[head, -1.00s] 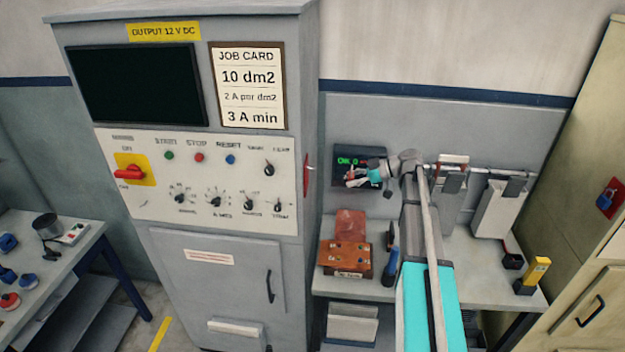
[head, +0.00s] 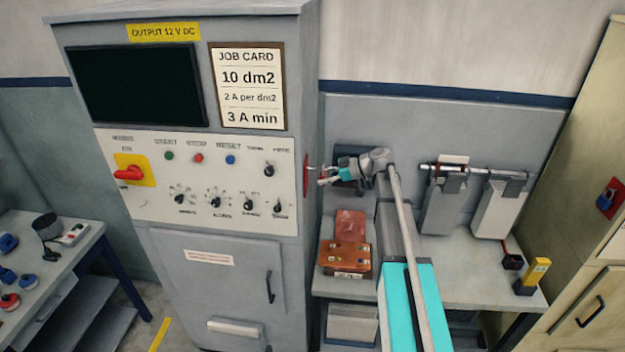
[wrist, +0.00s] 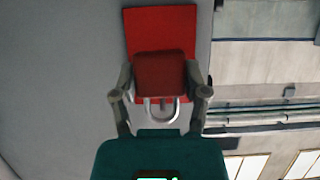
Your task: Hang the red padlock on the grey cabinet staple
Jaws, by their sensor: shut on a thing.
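The red padlock (wrist: 160,72) is between the two fingers of my gripper (wrist: 160,92) in the wrist view, with its silver shackle (wrist: 160,112) on the side towards my wrist. Behind it is a red plate (wrist: 160,28) on the grey cabinet's side; the padlock covers its lower part. In the head view my gripper (head: 325,178) is just right of the grey cabinet (head: 230,250), close to the red plate (head: 306,175) on its right side. The staple is too small or hidden to make out clearly, and I cannot tell whether the padlock touches it.
A dark display (head: 349,155) is on the wall behind my gripper. A bench (head: 410,258) below carries a brown box (head: 345,257) and a yellow device (head: 535,275). A rail with hanging tanks (head: 443,208) is to the right. A blue padlock (head: 607,196) hangs on the far-right cabinet.

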